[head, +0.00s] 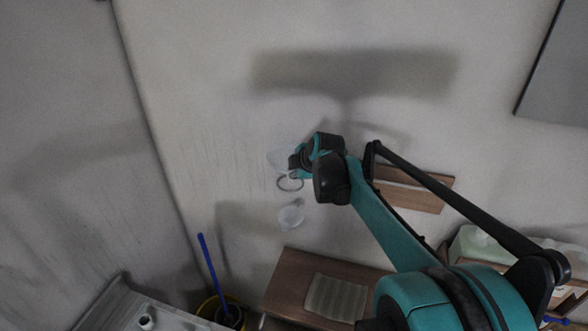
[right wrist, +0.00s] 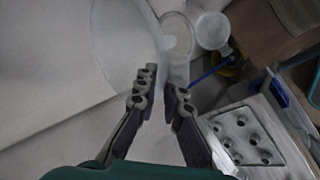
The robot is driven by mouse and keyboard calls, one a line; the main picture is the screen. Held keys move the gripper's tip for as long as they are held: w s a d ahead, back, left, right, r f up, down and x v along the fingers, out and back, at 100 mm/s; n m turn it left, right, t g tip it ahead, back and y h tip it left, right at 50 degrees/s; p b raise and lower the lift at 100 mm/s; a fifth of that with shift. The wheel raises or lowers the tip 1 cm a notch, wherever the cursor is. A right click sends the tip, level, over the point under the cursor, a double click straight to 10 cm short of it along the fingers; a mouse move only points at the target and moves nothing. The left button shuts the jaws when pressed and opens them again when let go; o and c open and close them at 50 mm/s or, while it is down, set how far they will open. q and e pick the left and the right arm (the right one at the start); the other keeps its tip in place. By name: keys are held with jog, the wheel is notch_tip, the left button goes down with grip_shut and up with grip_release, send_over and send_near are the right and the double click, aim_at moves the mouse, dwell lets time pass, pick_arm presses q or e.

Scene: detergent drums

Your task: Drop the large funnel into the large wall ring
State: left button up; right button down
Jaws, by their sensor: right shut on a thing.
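The large funnel (head: 278,158) is pale and translucent, held against the wall in the head view. In the right wrist view its wide side (right wrist: 122,40) fills the upper middle. My right gripper (head: 295,161) is shut on the funnel's edge; its fingers also show in the right wrist view (right wrist: 160,84). The large wall ring (head: 290,187), a thin grey hoop, sits just below the gripper and funnel in the head view. I cannot tell whether the funnel's spout is inside the ring. My left gripper is not in view.
A smaller pale funnel (head: 291,216) is at the wall below the ring. A wooden shelf (head: 300,284) with a ribbed mat (head: 336,297), a blue stick (head: 209,263) in a yellow bucket and a grey unit (head: 160,312) stand lower. The wall left of the ring is clear.

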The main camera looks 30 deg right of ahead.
jog(key=f+b, duration=0.2)
jog(key=f, duration=0.1)
jog(key=f+b, duration=0.1)
jog(key=shift+w+f, duration=0.25)
jog(key=shift+f, duration=0.15)
jog(key=shift+w+d, duration=0.1)
jog(key=shift+w, duration=0.05)
jog(key=c, duration=1.6)
grip_release()
jog(key=shift+o, duration=0.2)
jog(key=v, duration=1.2)
